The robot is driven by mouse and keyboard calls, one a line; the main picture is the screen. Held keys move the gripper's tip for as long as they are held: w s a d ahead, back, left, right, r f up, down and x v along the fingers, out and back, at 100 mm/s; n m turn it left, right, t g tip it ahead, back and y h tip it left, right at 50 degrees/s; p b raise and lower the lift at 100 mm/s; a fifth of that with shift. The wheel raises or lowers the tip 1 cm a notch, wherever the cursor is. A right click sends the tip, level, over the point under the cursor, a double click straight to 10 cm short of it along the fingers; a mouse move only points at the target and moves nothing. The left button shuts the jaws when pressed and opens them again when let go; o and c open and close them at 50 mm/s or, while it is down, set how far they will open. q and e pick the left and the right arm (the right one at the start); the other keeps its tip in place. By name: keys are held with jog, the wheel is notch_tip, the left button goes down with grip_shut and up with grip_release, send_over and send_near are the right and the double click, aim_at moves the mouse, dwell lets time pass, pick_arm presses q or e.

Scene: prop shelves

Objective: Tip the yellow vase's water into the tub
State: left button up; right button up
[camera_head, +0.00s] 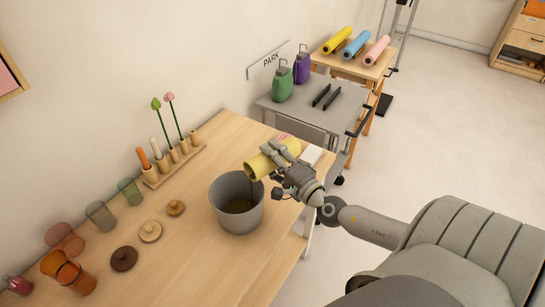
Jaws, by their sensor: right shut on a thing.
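My right gripper (275,155) is shut on the yellow vase (259,166). The vase lies tipped nearly on its side, with its mouth towards the left, over the right rim of the grey tub (235,222). The tub stands upright on the wooden table, and something dark, likely liquid, shows at its bottom. A thin line seems to run from the vase's mouth into the tub, but it is too small to be sure. The inside of the vase is hidden. My left gripper is not in view.
A wooden rack (175,164) with flowers and sticks stands along the wall. Several round lids (123,259) and clear jars (129,191) stand left of the tub. A grey cart (311,116) with bottles is behind.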

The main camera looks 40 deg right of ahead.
jog(key=shift+r+p, duration=0.25)
jog(key=shift+p, duration=0.05)
jog(key=shift+a+r+n+p, duration=0.1)
jog(key=shift+r+n+p, duration=0.05)
jog(key=shift+n+p, duration=0.25)
dwell(1.8)
dwell(0.6)
